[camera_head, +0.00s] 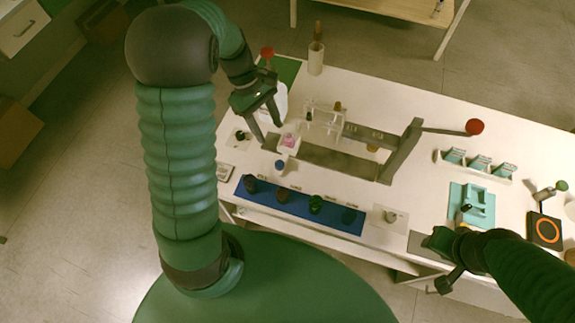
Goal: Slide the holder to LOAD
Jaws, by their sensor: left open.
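A small white holder (287,146) with a pink piece in it sits at the left end of a grey rail (338,164). A grey upright frame (401,150) stands at the rail's right end, with a rod ending in a red ball (475,127). I cannot read a LOAD label. My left gripper (270,132) is open, its fingers pointing down just left of the holder; I cannot tell if they touch it. My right gripper (443,263) is at the table's front edge, and its finger state is unclear.
A blue strip (335,215) with several dark bottles lies in front of the rail. A clear rack (322,117) stands behind it. A white bottle (277,103) is behind my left gripper. Teal boxes (480,162) and a teal stand (474,202) are at right.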

